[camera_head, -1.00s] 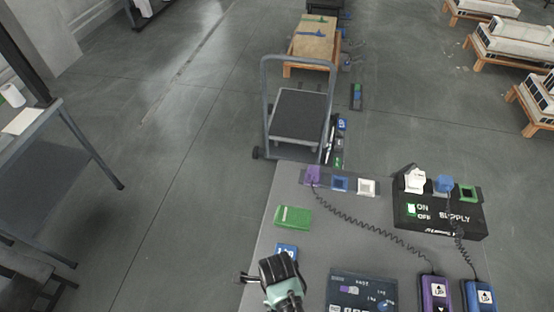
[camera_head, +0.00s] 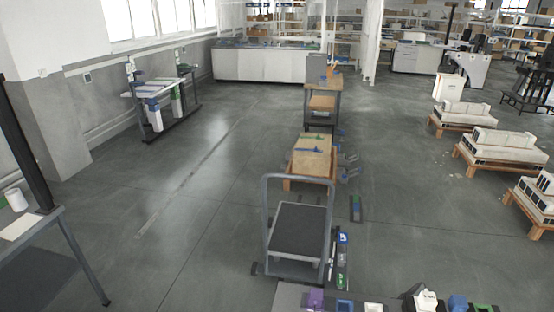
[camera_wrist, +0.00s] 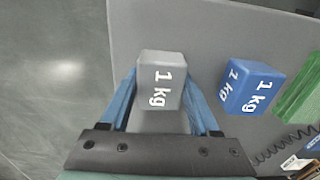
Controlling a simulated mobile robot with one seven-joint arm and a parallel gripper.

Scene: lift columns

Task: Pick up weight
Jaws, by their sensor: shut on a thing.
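A grey weight marked "1 kg" (camera_wrist: 161,68) is between the two blue fingers of my gripper (camera_wrist: 160,90) in the wrist view. My gripper is shut on it, with a finger along each side. The weight is over the grey table top (camera_wrist: 205,30); I cannot tell whether it still touches it. A blue weight marked "1 kg" (camera_wrist: 254,88) stands to the right, apart from the gripper. My gripper is out of the head view.
A green block (camera_wrist: 300,92) is at the right of the wrist view. A grey cart (camera_head: 298,232) stands just beyond. Open floor lies to the left.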

